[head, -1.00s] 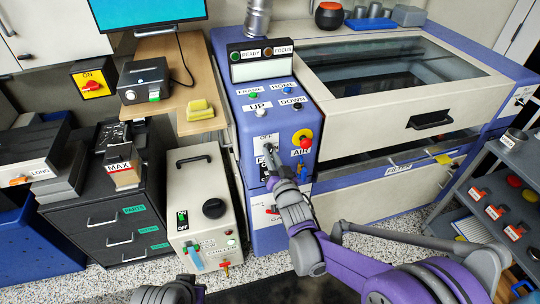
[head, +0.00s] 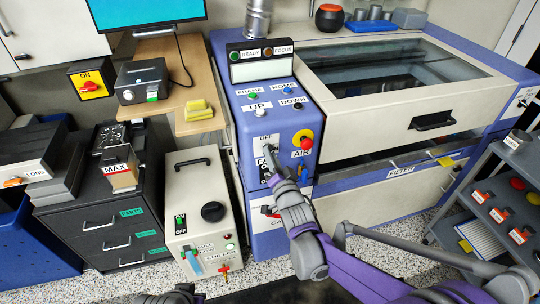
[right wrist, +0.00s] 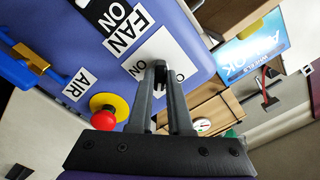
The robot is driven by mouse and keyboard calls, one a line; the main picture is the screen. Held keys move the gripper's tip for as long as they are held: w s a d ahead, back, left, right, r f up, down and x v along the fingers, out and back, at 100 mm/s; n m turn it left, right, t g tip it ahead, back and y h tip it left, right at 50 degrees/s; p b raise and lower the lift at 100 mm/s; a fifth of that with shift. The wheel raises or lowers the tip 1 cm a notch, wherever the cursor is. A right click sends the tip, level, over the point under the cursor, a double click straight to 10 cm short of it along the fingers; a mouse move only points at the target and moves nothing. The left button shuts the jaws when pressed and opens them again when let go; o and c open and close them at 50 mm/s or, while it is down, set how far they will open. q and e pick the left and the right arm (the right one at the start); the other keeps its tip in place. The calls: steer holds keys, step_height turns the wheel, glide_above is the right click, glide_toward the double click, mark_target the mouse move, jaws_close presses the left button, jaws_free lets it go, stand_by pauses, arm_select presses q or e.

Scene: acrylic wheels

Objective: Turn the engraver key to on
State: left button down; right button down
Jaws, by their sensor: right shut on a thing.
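The engraver (head: 228,110) is the blue and cream machine with a control panel. Its key sits on a white plate marked OFF (head: 266,138) at the top, on the panel's lower front. My right gripper (head: 269,157) reaches this plate from below. In the right wrist view the two fingers of my right gripper (right wrist: 160,72) close together on the small dark key (right wrist: 160,67), in front of the white plate with an ON label (right wrist: 138,70). The fingers hide most of the key, so its angle is unclear. Only a part of my left arm shows at the bottom edge, without its gripper.
A red button on a yellow base (head: 305,142) and the AIR label are close to the right of the gripper. The FAN label (right wrist: 118,35) is near the fingertips. A grey cart (head: 500,185) stands at right.

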steer(key=shift+m+b, duration=1.35)
steer(key=shift+m, duration=0.95)
steer(key=m+b, duration=0.2)
steer(key=m, duration=0.2)
steer(key=shift+f+b, duration=0.1)
steer(key=shift+b, duration=0.2)
steer(key=c, duration=0.7)
jaws_free()
